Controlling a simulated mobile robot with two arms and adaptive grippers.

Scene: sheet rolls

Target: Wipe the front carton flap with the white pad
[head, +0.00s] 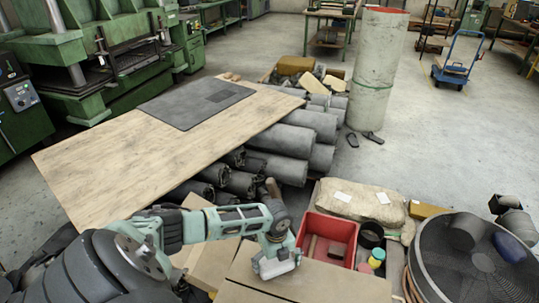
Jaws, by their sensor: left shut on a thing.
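My left gripper (276,262) reaches in from the lower left and points down over the cartons. It is shut on what seems to be the white pad, which is mostly hidden by the fingers and hard to tell apart from them. Just below it is the front carton flap (325,284), a flat brown cardboard panel at the bottom of the head view. Whether the pad touches the flap cannot be told. My right gripper is not in view.
A red bin (346,230) stands right behind the flap, with small jars (376,257) beside it. A round mesh-covered drum (475,262) is at the right. Grey rolls (283,140) lie behind, next to a wooden board (120,165). Open floor lies at the upper right.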

